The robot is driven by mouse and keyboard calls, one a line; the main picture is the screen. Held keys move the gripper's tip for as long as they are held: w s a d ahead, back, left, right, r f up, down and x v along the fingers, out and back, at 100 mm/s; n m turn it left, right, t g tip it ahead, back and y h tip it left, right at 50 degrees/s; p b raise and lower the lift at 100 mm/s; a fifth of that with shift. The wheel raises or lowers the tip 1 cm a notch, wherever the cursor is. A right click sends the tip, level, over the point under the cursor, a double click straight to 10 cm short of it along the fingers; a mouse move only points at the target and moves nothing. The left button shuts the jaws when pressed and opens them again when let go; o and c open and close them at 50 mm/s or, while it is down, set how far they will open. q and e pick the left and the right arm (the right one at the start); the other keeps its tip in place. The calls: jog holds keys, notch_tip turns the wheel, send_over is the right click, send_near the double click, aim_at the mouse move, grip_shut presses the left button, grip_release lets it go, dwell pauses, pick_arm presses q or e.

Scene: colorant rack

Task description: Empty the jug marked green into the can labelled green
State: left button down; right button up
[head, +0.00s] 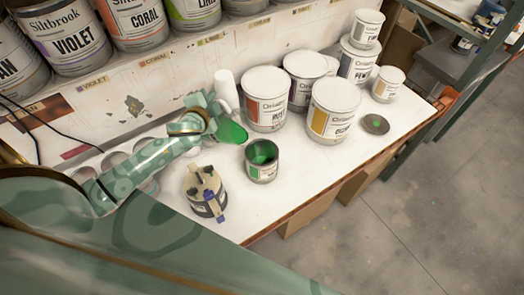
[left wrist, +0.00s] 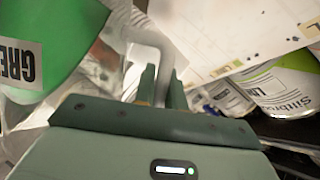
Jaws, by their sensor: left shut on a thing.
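The jug marked green (head: 232,132) is in my left gripper (head: 203,113) above the bench, near the can's upper left. It looks tilted, with green colour in it; its label and green body fill the left of the left wrist view (left wrist: 60,45). The left gripper (left wrist: 162,85) is shut on the jug's pale handle (left wrist: 150,45). The open can (head: 262,172) stands upright on the bench, with a green mark on its label and green inside. I cannot tell whether anything is flowing from the jug. My right gripper is not in view.
A dark pot with brushes (head: 206,192) stands left of the can, near the front edge. Labelled cans (head: 70,35) fill the shelf above. A dark disc (head: 375,124) lies on clear bench at right.

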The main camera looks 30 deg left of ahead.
pick_arm(q)
jog(key=shift+d+r+m+y, duration=0.5)
jog(key=shift+d+r+m, duration=0.1)
jog(key=shift+d+r, duration=0.4)
dwell(3.9)
jog(key=shift+d+r+m+t+y+p, duration=0.2)
jog(key=shift+d+r, duration=0.1)
jog(key=shift+d, duration=0.25)
jog(key=shift+d+r+m+t+y+p, duration=0.15)
jog(key=shift+d+r+m, duration=0.1)
jog(key=shift+d, duration=0.25)
dwell(2.0)
